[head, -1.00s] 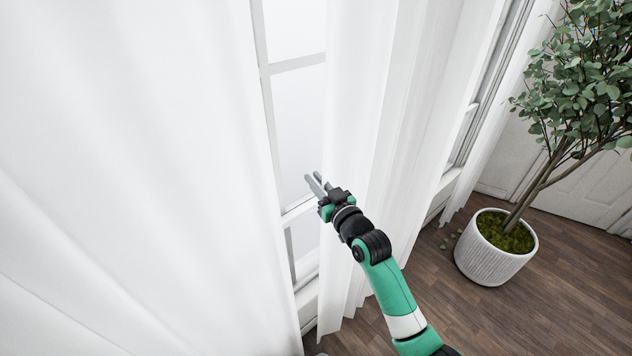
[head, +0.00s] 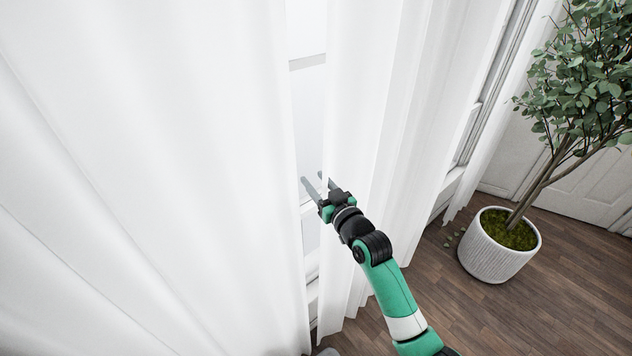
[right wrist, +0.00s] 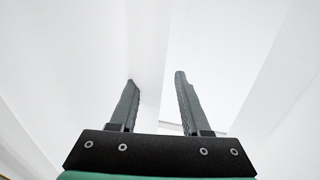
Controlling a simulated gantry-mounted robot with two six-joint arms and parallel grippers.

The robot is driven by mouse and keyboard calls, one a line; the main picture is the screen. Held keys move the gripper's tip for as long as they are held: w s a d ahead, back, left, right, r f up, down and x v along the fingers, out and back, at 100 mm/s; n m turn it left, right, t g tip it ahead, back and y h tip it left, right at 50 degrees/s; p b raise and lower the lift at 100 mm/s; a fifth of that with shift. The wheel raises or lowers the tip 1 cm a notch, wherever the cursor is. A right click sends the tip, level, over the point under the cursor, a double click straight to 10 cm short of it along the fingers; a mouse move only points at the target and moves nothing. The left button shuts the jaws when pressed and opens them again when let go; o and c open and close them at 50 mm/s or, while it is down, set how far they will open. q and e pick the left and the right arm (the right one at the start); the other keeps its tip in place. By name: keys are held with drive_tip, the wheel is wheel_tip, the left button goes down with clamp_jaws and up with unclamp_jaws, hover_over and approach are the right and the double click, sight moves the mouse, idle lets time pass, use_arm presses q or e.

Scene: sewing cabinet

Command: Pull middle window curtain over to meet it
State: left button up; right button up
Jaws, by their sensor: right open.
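A large white curtain (head: 150,170) fills the left of the head view. A second white curtain (head: 365,100) hangs to the right of a narrow strip of bare window (head: 307,100). My right gripper (head: 316,181) is open at this gap, its fingers pointing toward the left curtain's edge. The left finger looks close to or touching that edge; I cannot tell which. In the right wrist view, the open fingers (right wrist: 157,82) have white cloth behind the left one and nothing clearly held between them. My left gripper is not in view.
A potted tree in a white ribbed pot (head: 499,246) stands on the wooden floor (head: 450,310) at the right. Another window (head: 485,95) with a curtain beside it is behind it. A white door (head: 580,185) is at the far right.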

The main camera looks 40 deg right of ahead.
drive_tip(key=v, duration=1.1)
drive_tip(key=shift+s+p, duration=0.35)
drive_tip(key=shift+p, duration=0.05)
drive_tip(key=shift+a, duration=0.1)
